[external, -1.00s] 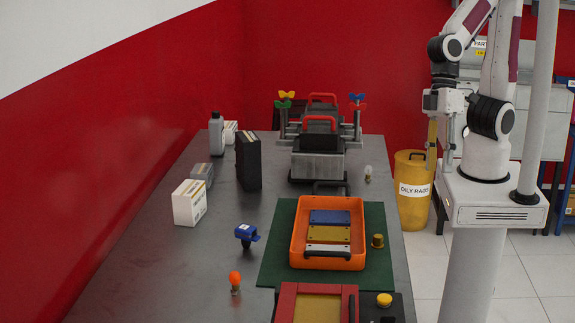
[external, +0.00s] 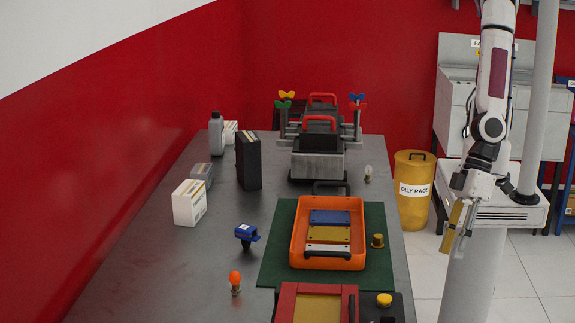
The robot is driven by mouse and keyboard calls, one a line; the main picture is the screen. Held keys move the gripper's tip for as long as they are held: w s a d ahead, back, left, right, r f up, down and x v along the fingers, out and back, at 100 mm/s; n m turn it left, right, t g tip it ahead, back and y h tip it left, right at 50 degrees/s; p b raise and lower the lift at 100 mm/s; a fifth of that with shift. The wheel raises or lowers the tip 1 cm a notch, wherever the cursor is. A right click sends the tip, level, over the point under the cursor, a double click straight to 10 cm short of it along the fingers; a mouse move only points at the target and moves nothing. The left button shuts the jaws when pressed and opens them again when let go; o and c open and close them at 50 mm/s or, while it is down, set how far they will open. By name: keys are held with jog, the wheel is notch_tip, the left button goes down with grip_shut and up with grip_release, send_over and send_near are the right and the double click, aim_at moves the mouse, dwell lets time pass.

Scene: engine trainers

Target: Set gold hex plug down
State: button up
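A small gold plug (external: 377,241) with a wider base stands upright on the green mat (external: 378,275), just right of the orange tray (external: 299,240). Its hex shape is too small to make out. My gripper (external: 455,236) is off the table's right side, pointing down, well apart from the plug. A long yellow piece shows along the gripper's left side beside a grey finger. I cannot tell whether it is part of the gripper or something held, nor whether the fingers are open.
The orange tray holds blue, gold and white plates. A red-framed box (external: 287,303) and a yellow button (external: 384,300) are at the front. An orange bulb (external: 235,281) and a blue part (external: 246,233) stand left. A yellow oily rags bin (external: 412,200) stands beyond the table's right edge.

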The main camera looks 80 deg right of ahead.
jog(key=w+d+f+m+t+h, duration=0.2)
jog(key=w+d+t+h, duration=0.1)
jog(key=w+d, duration=0.15)
jog(key=m+t+h, duration=0.2)
jog(key=t+h, duration=0.1)
send_near(381, 238)
jog(key=shift+w+a+f, duration=0.15)
jog(key=shift+w, duration=0.3)
jog(key=shift+w+f, duration=0.1)
jog(key=shift+x, duration=1.15)
jog(key=shift+w+f, duration=0.1)
jog(key=shift+d+x, duration=0.15)
jog(key=shift+x, duration=0.7)
jog(key=shift+d+x, duration=0.1)
jog(key=shift+x, duration=1.5)
